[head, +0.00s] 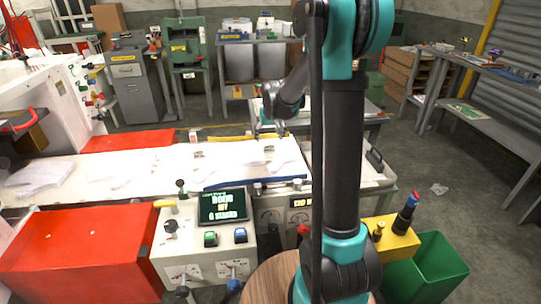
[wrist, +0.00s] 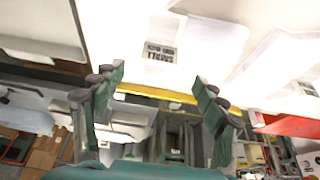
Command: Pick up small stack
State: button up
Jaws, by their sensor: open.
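Thin white stacks with small dark printed patches lie on the white worktop. In the head view one stack (head: 222,156) is near the middle of the worktop, and another (head: 286,152) is to its right, close to my gripper (head: 268,130). In the wrist view a stack (wrist: 208,40) with a dark print is at the top centre, beyond the fingertips, and another (wrist: 268,62) is at the right. My gripper (wrist: 160,88) is open, with nothing between its green fingers. I cannot tell which stack is the small one.
A control panel with a screen (head: 223,205) stands at the worktop's front, beside a red cabinet (head: 80,255). A yellow bar (head: 230,138) runs along the worktop's back. A green bin (head: 428,268) stands front right. Open floor lies to the right.

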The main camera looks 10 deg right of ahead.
aim_at(269, 145)
jog(key=shift+x, duration=3.2)
jog(key=shift+c, duration=0.6)
jog(key=c, duration=1.5)
jog(key=shift+r, duration=0.1)
jog(key=shift+c, duration=0.2)
